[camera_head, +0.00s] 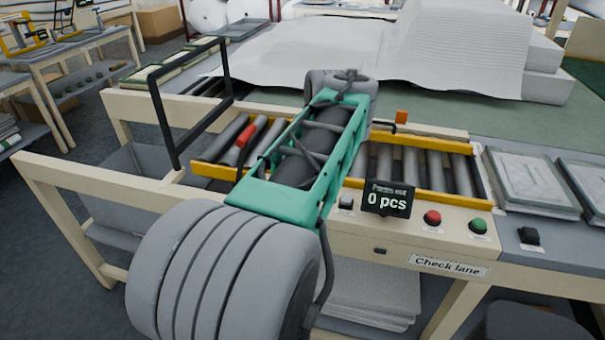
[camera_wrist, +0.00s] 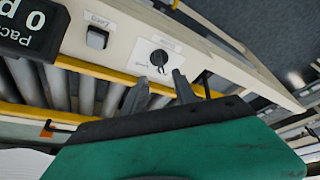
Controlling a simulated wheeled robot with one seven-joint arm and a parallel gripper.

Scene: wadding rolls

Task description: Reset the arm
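My gripper (camera_wrist: 159,78) shows in the wrist view with its two grey fingers apart. I see nothing held between them. A black knob (camera_wrist: 158,58) on a white plate lies just beyond the fingertips; whether they touch it I cannot tell. In the head view my arm, with its green link and large grey joint, reaches across the check lane (camera_head: 447,265). The arm hides the gripper and the knob in that view.
A roller conveyor (camera_head: 405,175) with yellow rails runs under my arm. A red piece (camera_head: 245,136) lies on its left rollers. A display (camera_head: 387,199) reads 0 pcs, beside a red button (camera_head: 432,217) and a green button (camera_head: 478,226). A black frame (camera_head: 161,110) stands left.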

